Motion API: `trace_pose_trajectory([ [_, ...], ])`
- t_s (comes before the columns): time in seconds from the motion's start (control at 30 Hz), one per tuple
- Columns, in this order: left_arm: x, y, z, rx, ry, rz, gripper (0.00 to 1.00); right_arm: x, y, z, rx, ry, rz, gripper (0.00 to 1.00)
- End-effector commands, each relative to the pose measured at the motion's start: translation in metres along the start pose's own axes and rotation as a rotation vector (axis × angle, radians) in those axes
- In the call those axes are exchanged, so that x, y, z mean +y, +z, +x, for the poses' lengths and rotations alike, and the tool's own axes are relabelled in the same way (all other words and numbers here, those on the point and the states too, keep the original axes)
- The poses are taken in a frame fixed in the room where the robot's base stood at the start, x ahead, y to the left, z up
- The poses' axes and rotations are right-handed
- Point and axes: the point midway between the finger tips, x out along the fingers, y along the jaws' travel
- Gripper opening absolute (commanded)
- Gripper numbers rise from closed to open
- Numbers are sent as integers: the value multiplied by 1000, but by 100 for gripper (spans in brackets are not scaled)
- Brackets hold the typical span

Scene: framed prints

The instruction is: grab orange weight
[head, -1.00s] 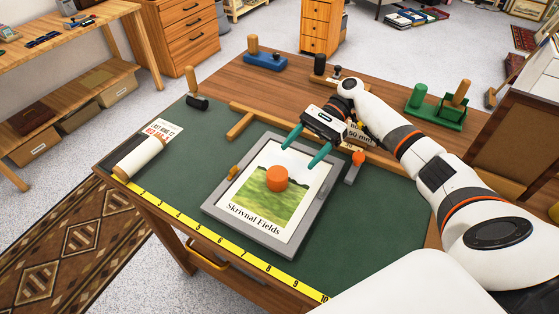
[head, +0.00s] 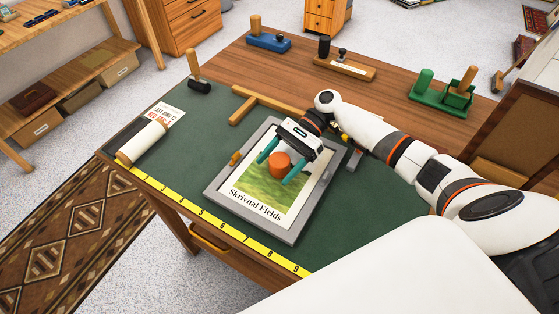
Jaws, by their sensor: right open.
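The orange weight (head: 279,165) is a short orange cylinder standing upright on a framed print (head: 257,205) titled "Skrivnal Fields". The print lies in a grey frame on the green mat. My right gripper (head: 278,171) is open, with its two teal fingers on either side of the weight, one to the left and one to the right. I cannot tell whether the fingers touch it. The gripper body hides part of the print's top. My left gripper is not in view.
A yellow ruler strip (head: 210,225) runs along the mat's front edge. A rolled paper (head: 142,144) lies at left, near a dark mallet (head: 198,86). A wooden T-square (head: 244,110) lies behind the frame. Green blocks (head: 441,92) and a blue tool (head: 268,41) stand farther back.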

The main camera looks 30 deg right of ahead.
Motion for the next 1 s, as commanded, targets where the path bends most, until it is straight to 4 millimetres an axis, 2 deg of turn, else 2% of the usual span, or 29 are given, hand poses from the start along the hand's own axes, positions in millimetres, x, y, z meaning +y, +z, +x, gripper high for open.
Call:
trace_pose_trajectory([
  [0.1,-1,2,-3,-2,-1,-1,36,0,-1,10,0,0,0,71],
  [0.33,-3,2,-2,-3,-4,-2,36,0,0,12,0,1,0,71],
  [0.77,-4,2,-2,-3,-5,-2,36,0,0,12,0,1,0,2],
  [1.0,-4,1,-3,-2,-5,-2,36,1,-2,10,1,2,-3,2],
])
